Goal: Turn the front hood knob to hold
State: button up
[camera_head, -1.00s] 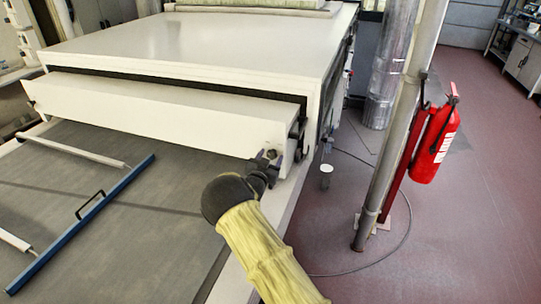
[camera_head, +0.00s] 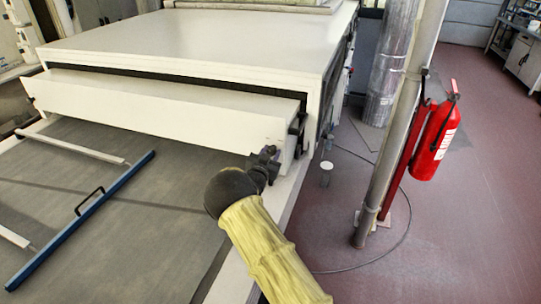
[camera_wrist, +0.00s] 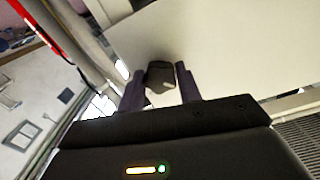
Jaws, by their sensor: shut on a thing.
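The long white hood (camera_head: 150,107) spans the front of the big white tunnel housing (camera_head: 200,45). A dark, blocky knob (camera_wrist: 161,77) sits on a pale face, between my gripper's two fingers, in the wrist view. My gripper (camera_head: 268,156) is at the right end of the hood's front in the head view, shut on the knob. The fingers (camera_wrist: 160,86) also show in the wrist view, one on each side of it. In the head view my gripper mostly hides the knob, and I cannot read any marking around it.
To the right stand a small white-topped post (camera_head: 326,172), a pole (camera_head: 385,165) and a red extinguisher (camera_head: 433,140).

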jog(key=shift+f+b, duration=0.15)
jog(key=shift+b, duration=0.2)
jog(key=m+b, duration=1.7)
jog(key=b, duration=1)
jog(key=shift+m, duration=0.3)
jog(key=o, duration=1)
